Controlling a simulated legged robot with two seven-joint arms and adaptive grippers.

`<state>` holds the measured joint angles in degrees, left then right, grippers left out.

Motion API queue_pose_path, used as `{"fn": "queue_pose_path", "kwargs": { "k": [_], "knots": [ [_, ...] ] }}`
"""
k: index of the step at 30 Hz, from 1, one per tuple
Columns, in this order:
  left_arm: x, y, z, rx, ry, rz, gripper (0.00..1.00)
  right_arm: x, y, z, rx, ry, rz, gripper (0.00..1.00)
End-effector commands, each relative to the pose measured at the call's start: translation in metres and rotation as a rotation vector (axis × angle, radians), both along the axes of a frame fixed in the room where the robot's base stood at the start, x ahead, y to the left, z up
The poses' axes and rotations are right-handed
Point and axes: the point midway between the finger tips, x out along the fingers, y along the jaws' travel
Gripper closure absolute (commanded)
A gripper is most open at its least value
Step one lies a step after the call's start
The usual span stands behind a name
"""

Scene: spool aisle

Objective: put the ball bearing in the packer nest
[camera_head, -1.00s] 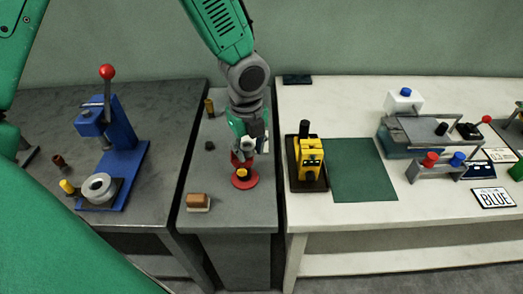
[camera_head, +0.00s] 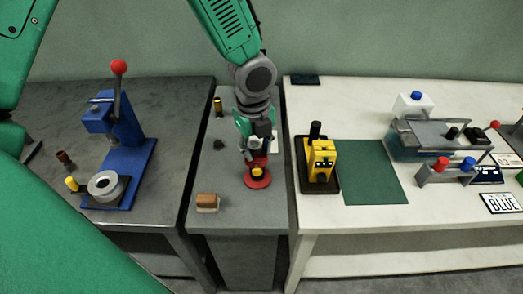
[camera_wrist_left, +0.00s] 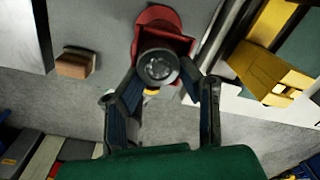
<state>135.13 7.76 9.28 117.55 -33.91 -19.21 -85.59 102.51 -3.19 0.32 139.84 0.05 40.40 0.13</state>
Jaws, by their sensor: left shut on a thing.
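The ball bearing (camera_wrist_left: 158,67) is a grey ring with a dark middle, between the fingertips of my left gripper (camera_wrist_left: 163,76) in the left wrist view. The gripper is shut on it. In the head view my left gripper (camera_head: 256,145) is directly over a red round stand (camera_head: 258,182) with a yellow part in front. The stand also shows behind the bearing in the wrist view (camera_wrist_left: 158,17). I cannot tell whether bearing and stand touch. A thick grey ring-shaped cup (camera_head: 105,186) sits at the blue press. No label shows which piece is the packer nest. My right gripper is not in view.
The blue press (camera_head: 126,150) with a red-knobbed lever stands on the left table. A brown block (camera_head: 207,202) lies left of the red stand. A yellow device (camera_head: 320,160) stands right, beside a green mat (camera_head: 368,172). Bare grey tabletop (camera_head: 235,222) lies in front of the stand.

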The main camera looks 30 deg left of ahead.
Motion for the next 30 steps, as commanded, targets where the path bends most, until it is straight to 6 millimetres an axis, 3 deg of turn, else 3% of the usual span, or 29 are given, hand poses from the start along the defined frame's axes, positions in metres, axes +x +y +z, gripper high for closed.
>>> {"fn": "queue_pose_path", "kwargs": {
  "k": [1,17,18,19,30],
  "knots": [
    [-0.0091,0.0059,-0.012,0.017,0.031,0.004,1.0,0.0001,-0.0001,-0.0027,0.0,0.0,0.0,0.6],
    [-0.0099,-0.0018,-0.0173,0.02,0.035,0.001,1.0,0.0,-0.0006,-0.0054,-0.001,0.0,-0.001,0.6],
    [-0.0098,-0.0021,-0.0175,0.02,0.034,0.001,0.54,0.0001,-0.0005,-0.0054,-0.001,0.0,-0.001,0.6],
    [-0.0097,-0.0024,-0.0175,0.02,0.034,0.001,0.43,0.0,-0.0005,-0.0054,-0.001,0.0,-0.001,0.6],
    [-0.0121,-0.0031,-0.0132,0.023,0.029,0.001,0.41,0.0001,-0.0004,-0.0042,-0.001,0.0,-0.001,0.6]
  ]
}}
